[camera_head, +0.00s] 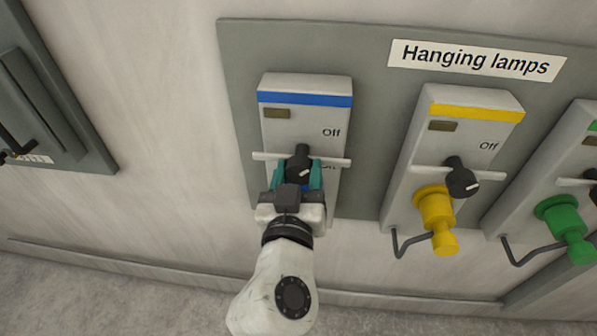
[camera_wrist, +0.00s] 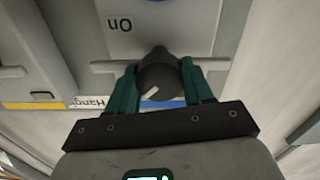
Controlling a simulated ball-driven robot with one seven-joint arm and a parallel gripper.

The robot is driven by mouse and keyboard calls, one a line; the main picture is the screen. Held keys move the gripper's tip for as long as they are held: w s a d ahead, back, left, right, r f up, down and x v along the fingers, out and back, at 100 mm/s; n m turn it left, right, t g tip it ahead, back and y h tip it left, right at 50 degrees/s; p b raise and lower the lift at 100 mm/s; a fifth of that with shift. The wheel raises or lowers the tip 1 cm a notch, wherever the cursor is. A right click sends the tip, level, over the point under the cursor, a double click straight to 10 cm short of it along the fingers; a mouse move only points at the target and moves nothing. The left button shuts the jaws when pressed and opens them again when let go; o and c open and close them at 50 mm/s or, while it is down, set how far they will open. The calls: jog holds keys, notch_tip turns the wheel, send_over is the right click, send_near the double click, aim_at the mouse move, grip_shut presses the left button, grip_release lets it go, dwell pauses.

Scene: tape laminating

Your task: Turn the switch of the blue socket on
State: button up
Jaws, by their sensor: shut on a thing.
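The blue socket (camera_head: 305,112) is a grey box on the wall panel at the left, with a blue stripe across its top. An "Off" label shows above its switch, and the "On" label is partly covered. Its switch is a black round knob (camera_head: 299,163) with a white mark; it also shows in the wrist view (camera_wrist: 158,70), where the mark points lower left and "On" appears upside down. My gripper (camera_head: 298,176) has teal fingers shut on the knob from both sides. My gripper and arm hide the lower part of the socket.
A yellow-striped socket (camera_head: 462,113) with a yellow plug (camera_head: 438,213) stands to the right, and a green plug (camera_head: 565,225) sits farther right. The "Hanging lamps" sign (camera_head: 476,60) is above. A grey panel (camera_head: 50,110) is at far left, with bare wall between.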

grip_shut()
jog(key=shift+f+m+b, duration=0.2)
jog(key=shift+m+b, duration=0.1)
jog(key=shift+b, duration=0.45)
jog(key=shift+f+m+b, duration=0.15)
jog(key=shift+m+b, duration=0.35)
jog(key=shift+b, duration=0.7)
jog(key=m+b, duration=0.1)
jog(key=b, duration=0.2)
jog(key=shift+f+m, duration=0.1)
jog(key=shift+m, duration=0.2)
jog(key=m+b, duration=0.5)
jog(key=b, duration=0.3)
jog(key=m+b, duration=0.5)
jog(key=b, duration=0.1)
jog(key=m+b, duration=0.4)
jog(key=b, duration=0.1)
jog(key=shift+r+m, duration=0.25)
jog(key=shift+m, duration=0.05)
